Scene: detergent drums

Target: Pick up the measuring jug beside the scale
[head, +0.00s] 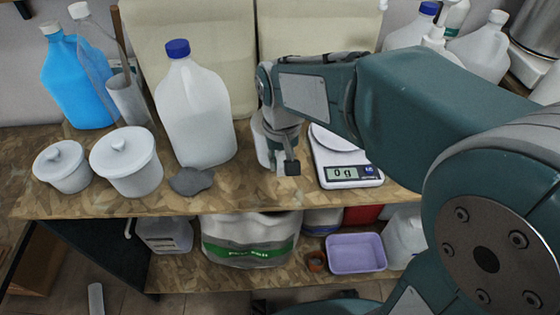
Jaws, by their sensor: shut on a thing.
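The measuring jug (261,147) is a pale, whitish vessel on the wooden shelf, just left of the scale. Most of it is hidden behind my gripper (286,152). My gripper points down from the arm and is shut on the jug; one dark fingertip shows low in front. I cannot tell whether the jug's base touches the shelf. The white kitchen scale (347,172) stands right of the gripper, its display reading "0 g", its round plate partly covered by my arm.
A white jug with a blue cap (195,115) stands left, with a grey cloth-like piece (191,180) before it. Two lidded white tubs (126,162) and a blue bottle (75,80) are farther left. Pale drums (195,30) stand behind. A purple basin (356,252) sits below.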

